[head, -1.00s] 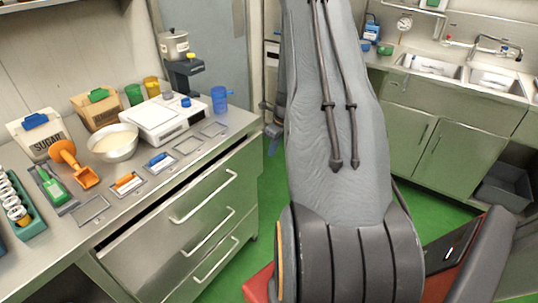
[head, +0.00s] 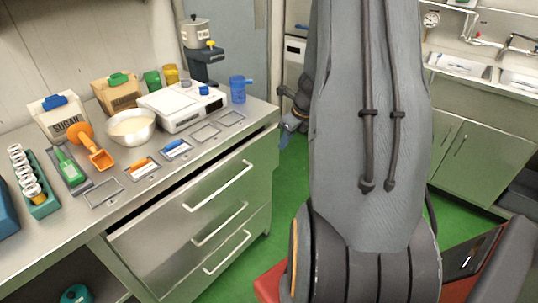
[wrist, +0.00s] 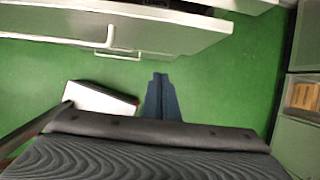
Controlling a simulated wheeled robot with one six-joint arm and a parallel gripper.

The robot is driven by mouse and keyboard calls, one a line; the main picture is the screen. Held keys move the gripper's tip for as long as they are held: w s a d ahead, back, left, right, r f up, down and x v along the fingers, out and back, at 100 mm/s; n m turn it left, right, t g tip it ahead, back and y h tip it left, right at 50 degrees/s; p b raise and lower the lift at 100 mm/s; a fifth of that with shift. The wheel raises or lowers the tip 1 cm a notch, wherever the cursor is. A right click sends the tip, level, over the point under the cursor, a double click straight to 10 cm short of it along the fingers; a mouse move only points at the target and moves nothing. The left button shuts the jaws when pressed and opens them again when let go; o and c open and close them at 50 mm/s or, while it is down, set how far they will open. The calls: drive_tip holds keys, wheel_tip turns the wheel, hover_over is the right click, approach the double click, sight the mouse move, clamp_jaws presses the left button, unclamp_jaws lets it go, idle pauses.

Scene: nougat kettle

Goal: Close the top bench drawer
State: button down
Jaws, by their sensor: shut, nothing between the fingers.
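The bench's top drawer (head: 180,218) stands partly open in the head view, with a dark gap between its front and the worktop. Its long bar handle (head: 218,187) faces the floor area in front. The two drawers below look shut. My gripper (head: 285,138) shows beyond the right end of the bench, partly hidden by my arm. In the wrist view my gripper (wrist: 160,76) is shut and empty, with green floor behind its tips. A drawer front (wrist: 180,30) runs across the upper left there, apart from the fingers, with a handle (wrist: 124,52) below it.
The worktop (head: 60,215) carries a scale (head: 183,108), a bowl (head: 131,127), a sugar bag (head: 60,117), an orange scoop (head: 92,146) and a blue cup (head: 238,89). Sink cabinets (head: 475,150) stand at the right. Green floor (head: 288,190) lies clear beside the bench.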

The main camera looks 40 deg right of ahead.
sight(267, 154)
drive_tip(key=shift+w+a+f+p, duration=0.3)
drive_tip(key=shift+w+a+f, duration=0.1)
drive_tip(key=shift+w+f, duration=1)
drive_tip(key=shift+w+a+f+p, duration=0.35)
drive_tip(key=shift+w+f, duration=0.6)
drive_tip(key=shift+f, duration=0.8)
drive_tip(key=shift+w+a+f+p, duration=0.25)
drive_tip(key=shift+w+a+f, duration=0.15)
drive_tip(key=shift+w+f, duration=1)
drive_tip(key=shift+s+f, duration=0.1)
drive_tip(key=shift+s, duration=0.05)
